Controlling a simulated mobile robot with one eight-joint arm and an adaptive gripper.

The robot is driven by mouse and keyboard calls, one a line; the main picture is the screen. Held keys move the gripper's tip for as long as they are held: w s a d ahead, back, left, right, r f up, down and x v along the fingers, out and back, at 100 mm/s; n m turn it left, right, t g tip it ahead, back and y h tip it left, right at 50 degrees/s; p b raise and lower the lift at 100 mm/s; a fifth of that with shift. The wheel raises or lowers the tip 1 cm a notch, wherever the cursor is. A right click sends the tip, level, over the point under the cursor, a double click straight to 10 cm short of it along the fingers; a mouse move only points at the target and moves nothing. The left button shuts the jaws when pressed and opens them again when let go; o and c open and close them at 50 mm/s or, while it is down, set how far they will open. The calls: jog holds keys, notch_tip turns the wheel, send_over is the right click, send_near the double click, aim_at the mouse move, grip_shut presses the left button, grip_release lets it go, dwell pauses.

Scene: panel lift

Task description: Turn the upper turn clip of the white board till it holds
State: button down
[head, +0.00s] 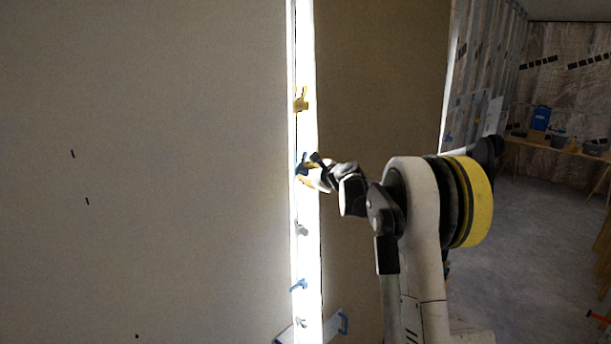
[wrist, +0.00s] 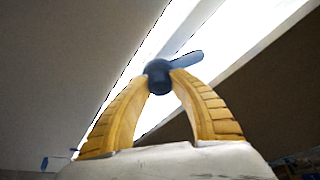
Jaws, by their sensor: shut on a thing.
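My gripper (head: 308,172) is at the bright vertical strip beside the large pale board (head: 150,170). In the wrist view its two yellow fingers (wrist: 161,76) are shut on a dark blue turn clip (wrist: 158,84). The tips meet the clip's round hub from both sides. The clip's flat lever (wrist: 187,60) sticks out to the right and slightly up, across the bright strip. In the head view this clip (head: 302,160) is small and partly hidden by the fingers. I cannot tell whether its lever overlaps the board.
A yellow clip (head: 301,100) sits above on the same strip. Below are a grey clip (head: 301,230), a blue clip (head: 298,286) and another grey one (head: 301,322). A brown panel (head: 380,80) stands right of the strip, behind my arm. Open floor (head: 535,240) lies farther right.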

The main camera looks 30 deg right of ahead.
jog(key=n+b, duration=0.1)
jog(key=b, duration=0.1)
jog(key=n+t+h+b, duration=0.1)
jog(key=b, duration=0.1)
jog(key=shift+f+n, duration=0.3)
jog(key=shift+n, duration=0.1)
jog(key=n+t+b, duration=0.2)
jog(key=n+b, duration=0.2)
jog(key=b, duration=0.1)
jog(key=shift+n+h, duration=0.4)
jog(key=n+t+b, duration=0.2)
jog(key=n+b, duration=0.1)
jog(key=n, duration=0.1)
jog(key=shift+n+y, duration=0.3)
jog(key=n+y+b, duration=0.1)
jog(key=n, duration=0.1)
jog(key=n+t+y+b, duration=0.1)
jog(key=n, duration=0.2)
jog(key=shift+r+n+t+b, duration=0.15)
jog(key=shift+n+t+b, duration=0.15)
jog(key=shift+b, duration=0.1)
jog(key=c, duration=1.4)
grip_release()
jog(key=shift+w, duration=0.1)
